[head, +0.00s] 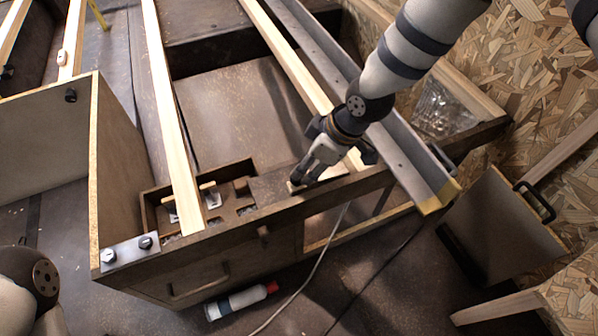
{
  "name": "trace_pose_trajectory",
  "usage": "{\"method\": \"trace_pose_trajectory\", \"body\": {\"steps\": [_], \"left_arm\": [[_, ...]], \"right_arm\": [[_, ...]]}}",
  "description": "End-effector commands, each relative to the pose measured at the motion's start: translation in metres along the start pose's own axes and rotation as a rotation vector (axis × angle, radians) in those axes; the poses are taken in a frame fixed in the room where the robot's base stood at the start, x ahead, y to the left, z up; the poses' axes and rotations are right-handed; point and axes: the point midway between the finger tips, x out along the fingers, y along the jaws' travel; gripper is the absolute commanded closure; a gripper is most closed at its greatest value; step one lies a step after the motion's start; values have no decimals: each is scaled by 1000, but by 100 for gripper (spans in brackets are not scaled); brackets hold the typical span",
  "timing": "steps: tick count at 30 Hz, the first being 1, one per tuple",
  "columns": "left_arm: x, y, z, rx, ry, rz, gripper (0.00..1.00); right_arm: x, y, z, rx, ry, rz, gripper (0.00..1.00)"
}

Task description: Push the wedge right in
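My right gripper (299,178) reaches down from the upper right to the dark workbench top (262,190), just right of its slots. A small pale piece (293,188), possibly the wedge, shows at its fingertips. The fingers cover most of it, so I cannot tell whether they grip it or only touch it, or how deep it sits. The fingers look close together, but the gap between them is not clear. My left gripper is out of view; only part of my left arm shows at the lower left.
Long pale wooden slats (168,110) and a grey metal rail (340,70) run across the bench. An open tray (151,212) with small parts lies left of the gripper. A bolted metal plate (130,252) is at the near left corner.

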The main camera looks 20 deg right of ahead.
Motion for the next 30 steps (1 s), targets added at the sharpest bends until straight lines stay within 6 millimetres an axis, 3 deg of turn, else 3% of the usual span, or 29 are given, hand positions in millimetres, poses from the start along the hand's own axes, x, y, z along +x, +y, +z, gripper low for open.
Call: {"method": "trace_pose_trajectory", "body": {"steps": [1,6,17,22,30], "left_arm": [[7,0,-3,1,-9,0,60],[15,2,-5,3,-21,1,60],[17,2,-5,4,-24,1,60],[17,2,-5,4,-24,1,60],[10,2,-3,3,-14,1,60]], "right_arm": [[18,-1,3,0,-3,-4,65],[47,-1,2,0,-1,-2,65],[55,0,0,1,1,0,65],[55,0,0,1,1,0,99],[48,-1,10,3,-1,1,100]]}}
